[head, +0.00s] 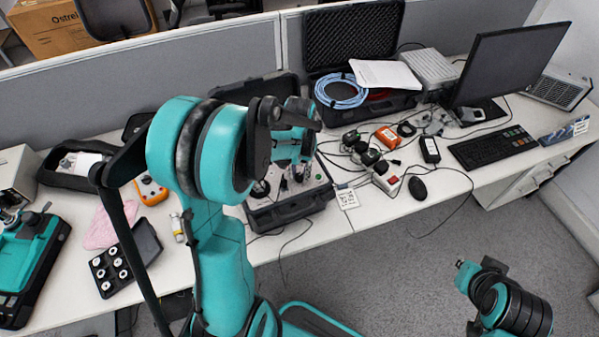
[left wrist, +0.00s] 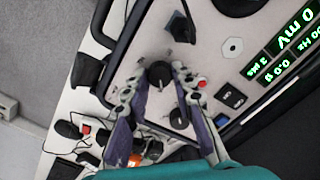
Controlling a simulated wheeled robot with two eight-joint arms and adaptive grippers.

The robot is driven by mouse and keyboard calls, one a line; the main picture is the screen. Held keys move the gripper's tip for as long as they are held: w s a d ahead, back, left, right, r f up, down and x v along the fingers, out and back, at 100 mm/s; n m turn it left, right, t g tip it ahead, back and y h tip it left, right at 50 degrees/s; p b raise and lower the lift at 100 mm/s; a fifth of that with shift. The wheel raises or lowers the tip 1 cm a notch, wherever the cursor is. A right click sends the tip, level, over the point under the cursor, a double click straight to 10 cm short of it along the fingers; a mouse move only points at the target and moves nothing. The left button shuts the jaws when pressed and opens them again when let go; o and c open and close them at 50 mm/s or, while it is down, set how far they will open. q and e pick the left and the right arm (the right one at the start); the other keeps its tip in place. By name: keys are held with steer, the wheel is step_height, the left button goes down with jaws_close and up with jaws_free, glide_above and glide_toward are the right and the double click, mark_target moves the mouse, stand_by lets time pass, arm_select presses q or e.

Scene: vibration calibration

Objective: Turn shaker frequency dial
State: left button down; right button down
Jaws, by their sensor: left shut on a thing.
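The shaker unit (head: 291,212) is an open black case with a light panel on the table, partly hidden by my left arm in the head view. In the left wrist view its panel (left wrist: 211,22) carries green displays (left wrist: 293,42) reading 0 mV and 0.0 g, with an Hz line partly cut off. My left gripper (left wrist: 160,79) is shut on a black dial (left wrist: 158,72), one finger on each side.
Power adapters and cables (head: 372,160) lie right of the case, near a mouse (head: 417,188) and keyboard (head: 493,147). A black tray of white parts (head: 110,270) lies left. A black foam-lined case with a coiled blue cable (head: 341,90) stands behind.

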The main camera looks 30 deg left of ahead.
arm_select(q)
steer(key=shift+n, duration=0.3)
steer(key=n, duration=0.4)
steer(key=shift+n, duration=0.3)
steer(key=n, duration=0.4)
steer(key=shift+n, duration=0.3)
steer(key=c, duration=1.3)
jaws_free()
steer(key=shift+o, duration=0.2)
